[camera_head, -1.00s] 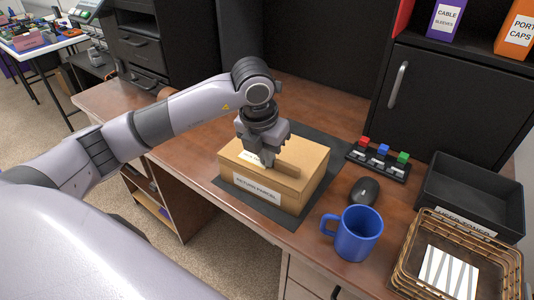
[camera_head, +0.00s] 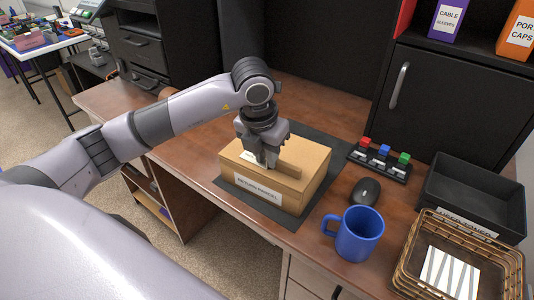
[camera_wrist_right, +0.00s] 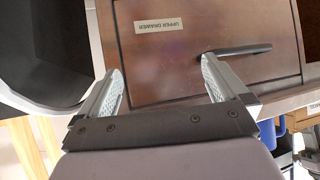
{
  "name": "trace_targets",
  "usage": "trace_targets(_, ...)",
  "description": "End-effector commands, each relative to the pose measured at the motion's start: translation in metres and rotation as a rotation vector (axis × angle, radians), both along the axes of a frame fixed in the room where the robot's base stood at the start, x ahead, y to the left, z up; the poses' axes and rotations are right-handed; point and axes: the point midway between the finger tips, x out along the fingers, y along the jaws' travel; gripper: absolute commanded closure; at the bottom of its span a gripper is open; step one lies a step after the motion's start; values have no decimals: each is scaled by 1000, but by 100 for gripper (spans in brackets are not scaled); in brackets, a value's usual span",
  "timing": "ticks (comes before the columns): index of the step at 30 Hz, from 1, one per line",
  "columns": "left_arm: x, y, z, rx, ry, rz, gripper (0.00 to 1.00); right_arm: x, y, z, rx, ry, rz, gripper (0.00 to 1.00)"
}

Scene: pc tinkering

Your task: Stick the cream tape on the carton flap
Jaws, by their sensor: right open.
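The brown carton (camera_head: 310,178) stands on a dark mat on the desk, with a white "RETURN PARCEL" label on its front. My left gripper (camera_head: 267,163) is pointing down at the carton's top, close to or touching it. Its fingers look close together; I cannot tell whether they hold anything. A darker brown strip (camera_head: 289,171) lies on the carton top beside the fingers. I cannot make out the cream tape for certain; the gripper hides part of the carton top. My right gripper (camera_wrist_right: 166,88) is open and empty in the right wrist view.
A blue mug (camera_head: 358,235), a black mouse (camera_head: 366,191) and a rack with coloured blocks (camera_head: 379,158) stand right of the carton. A wicker basket (camera_head: 410,262) holds a white striped sheet. A black tray (camera_head: 470,190) is behind it. A labelled drawer front (camera_wrist_right: 200,60) faces my right gripper.

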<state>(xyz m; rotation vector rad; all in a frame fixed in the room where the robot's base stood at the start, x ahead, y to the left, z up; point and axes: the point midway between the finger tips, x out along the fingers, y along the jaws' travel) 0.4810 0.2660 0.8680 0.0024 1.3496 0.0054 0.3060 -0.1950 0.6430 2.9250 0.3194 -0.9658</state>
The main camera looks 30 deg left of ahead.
Motion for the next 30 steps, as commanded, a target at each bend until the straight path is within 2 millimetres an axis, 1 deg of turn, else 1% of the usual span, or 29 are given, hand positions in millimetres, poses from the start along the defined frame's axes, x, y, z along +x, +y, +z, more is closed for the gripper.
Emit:
trace_targets(1, -2, -5, -3, -9, 6, -11, 68, 0, 0, -1, 1, 1, -1, 0)
trace_targets(11, -2, -6, -2, -10, 6, -14, 68, -2, 0, -4, 2, 13, -2, 0)
trace_targets(16, -7, -5, 26, -10, -2, -12, 68, 0, 1, 2, 4, 7, -1, 0)
trace_targets(21, -13, -3, 54, -6, -3, -9, 68, 0, 1, 4, 4, 4, 0, 0)
trace_targets(25, -15, -2, 66, -5, -2, -5, 68, 1, 1, 4, 4, 3, 0, 0)
trace_targets(30, -17, -1, 70, -4, 0, -4, 68, 0, 1, 4, 2, 2, 2, 0)
